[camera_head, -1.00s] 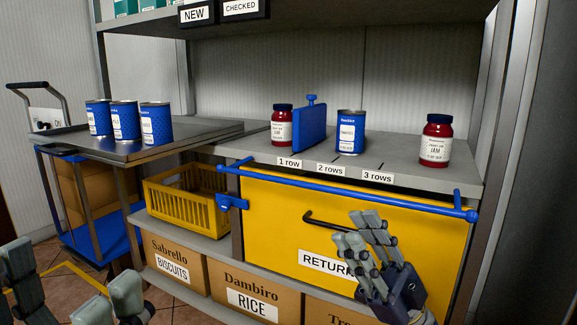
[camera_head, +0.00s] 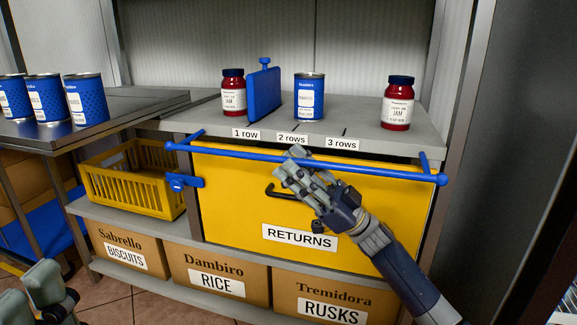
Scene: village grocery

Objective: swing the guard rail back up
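The blue guard rail (camera_head: 235,153) runs along the front of the shelf, just below its edge, across the top of the yellow returns bin front. Its short end arms show at the left (camera_head: 188,138) and right (camera_head: 425,163). A blue catch (camera_head: 185,181) sits below its left end. My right gripper (camera_head: 289,162) is at the middle of the rail, its fingers overlapping it in the picture. I cannot tell whether they touch or close around it. My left gripper (camera_head: 30,292) is partly in view at the lower left, fingers apart and empty.
On the shelf (camera_head: 390,143) stand a jam jar (camera_head: 233,95), a blue divider (camera_head: 264,92), a blue can (camera_head: 309,98) and another jam jar (camera_head: 398,105). A black handle (camera_head: 283,194) is on the bin front (camera_head: 225,200). A yellow basket (camera_head: 130,190) stands at left.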

